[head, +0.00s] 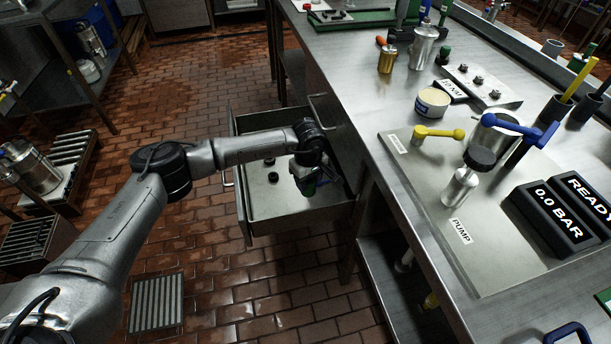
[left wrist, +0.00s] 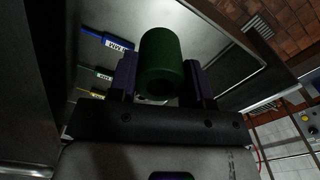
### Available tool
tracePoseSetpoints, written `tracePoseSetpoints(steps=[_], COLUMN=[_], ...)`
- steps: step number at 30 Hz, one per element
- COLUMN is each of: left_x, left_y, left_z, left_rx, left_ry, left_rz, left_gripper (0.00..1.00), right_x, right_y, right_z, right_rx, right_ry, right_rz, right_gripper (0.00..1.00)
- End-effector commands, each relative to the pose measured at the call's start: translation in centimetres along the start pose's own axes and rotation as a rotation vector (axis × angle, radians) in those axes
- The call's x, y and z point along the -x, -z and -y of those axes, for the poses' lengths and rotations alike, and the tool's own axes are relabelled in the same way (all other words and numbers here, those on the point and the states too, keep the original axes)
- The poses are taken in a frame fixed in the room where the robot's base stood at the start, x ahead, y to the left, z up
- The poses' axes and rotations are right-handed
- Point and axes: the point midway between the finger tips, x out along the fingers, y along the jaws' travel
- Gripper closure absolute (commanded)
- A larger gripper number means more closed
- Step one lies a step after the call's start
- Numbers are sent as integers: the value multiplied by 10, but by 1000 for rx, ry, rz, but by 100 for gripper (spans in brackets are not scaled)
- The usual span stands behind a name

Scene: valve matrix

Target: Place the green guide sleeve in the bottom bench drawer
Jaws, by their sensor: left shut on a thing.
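The green guide sleeve (head: 308,188) is held in my left gripper (head: 307,178), over the open bench drawer (head: 262,204). In the left wrist view the sleeve (left wrist: 160,60) is a dark green cylinder with its near open end toward me. The fingers of my left gripper (left wrist: 160,82) are shut on it from both sides. The drawer's bare metal floor (left wrist: 228,68) lies behind it. I cannot tell the exact height of the sleeve above the floor. My right gripper is not in view.
Small dark pieces (head: 273,177) lie in the drawer. Blue, green and yellow tags (left wrist: 104,40) show at the left of the wrist view. The steel bench (head: 345,90) stands right of the drawer, carrying a pump panel (head: 425,185), valves and cans.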

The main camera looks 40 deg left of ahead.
Motion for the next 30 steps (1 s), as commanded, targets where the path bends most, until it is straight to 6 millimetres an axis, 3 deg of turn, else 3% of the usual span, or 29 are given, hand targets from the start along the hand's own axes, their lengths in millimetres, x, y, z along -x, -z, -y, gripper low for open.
tracePoseSetpoints(steps=[1, 6, 15, 20, 30], left_x=[-10, -26, -67, -76, -120], left_y=[4, 10, 11, 11, 10], left_z=[0, 1, 2, 1, 1], left_rx=[21, 55, 59, 59, 58], left_ry=[-1, -1, 0, -1, 0], left_rz=[0, 0, 0, 0, 1], left_gripper=[87, 87, 87, 87, 87], right_x=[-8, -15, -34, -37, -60], right_y=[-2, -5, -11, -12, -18], right_z=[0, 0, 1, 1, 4], right_rx=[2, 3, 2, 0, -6], right_ry=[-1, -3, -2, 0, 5], right_rz=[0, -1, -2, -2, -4], right_gripper=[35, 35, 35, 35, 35])
